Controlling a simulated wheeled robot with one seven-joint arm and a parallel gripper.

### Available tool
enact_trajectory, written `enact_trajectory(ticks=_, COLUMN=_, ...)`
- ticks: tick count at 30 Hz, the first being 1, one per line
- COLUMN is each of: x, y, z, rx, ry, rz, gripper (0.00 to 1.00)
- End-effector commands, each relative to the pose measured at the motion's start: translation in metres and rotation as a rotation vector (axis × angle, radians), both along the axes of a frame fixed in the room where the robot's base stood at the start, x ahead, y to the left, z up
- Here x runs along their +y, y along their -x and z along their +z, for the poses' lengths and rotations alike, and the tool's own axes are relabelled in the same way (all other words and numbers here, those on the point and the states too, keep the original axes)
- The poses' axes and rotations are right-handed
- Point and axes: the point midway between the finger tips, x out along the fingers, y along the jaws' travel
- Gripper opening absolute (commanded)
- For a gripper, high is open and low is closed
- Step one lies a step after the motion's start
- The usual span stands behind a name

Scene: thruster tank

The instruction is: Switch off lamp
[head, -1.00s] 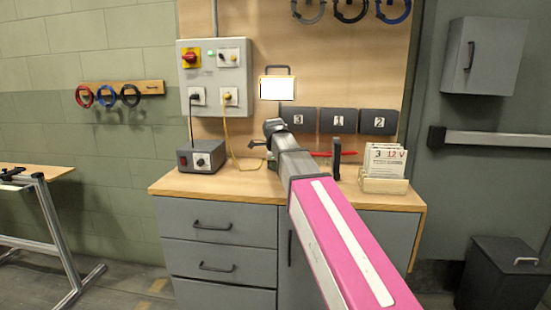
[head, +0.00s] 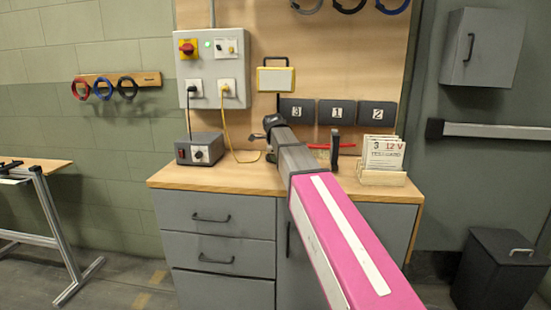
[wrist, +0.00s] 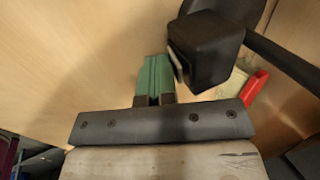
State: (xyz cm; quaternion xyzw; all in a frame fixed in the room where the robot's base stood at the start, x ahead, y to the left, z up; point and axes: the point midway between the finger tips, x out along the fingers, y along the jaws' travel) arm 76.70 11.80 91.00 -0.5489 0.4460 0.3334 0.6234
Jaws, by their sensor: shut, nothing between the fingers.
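The lamp (head: 276,79) hangs on the wooden backboard above the bench, with a yellow-edged face and a dark handle. Its face is dull cream, not glowing. The grey power box (head: 232,68) to its left has a red knob on yellow (head: 188,48), a lit green light and a small switch panel (head: 226,47). My gripper (head: 270,134) is small and partly hidden by my arm in the head view, below the lamp and above the bench. In the wrist view its green fingers (wrist: 155,76) are together and empty, beside a black block (wrist: 207,45).
A grey unit with a knob (head: 200,150) stands on the bench (head: 225,179), left of my gripper. A yellow cable (head: 228,130) hangs nearby. Numbered dark panels (head: 337,112), a black upright tool (head: 335,149) and a card holder (head: 382,175) are to the right.

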Motion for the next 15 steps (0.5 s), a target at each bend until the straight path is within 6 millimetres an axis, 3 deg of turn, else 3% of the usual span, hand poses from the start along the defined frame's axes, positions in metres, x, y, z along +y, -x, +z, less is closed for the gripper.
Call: enact_trajectory(ticks=15, x=0.0, y=-0.0014, z=0.0098, rx=0.002, ry=-0.001, rz=-0.001, gripper=0.0)
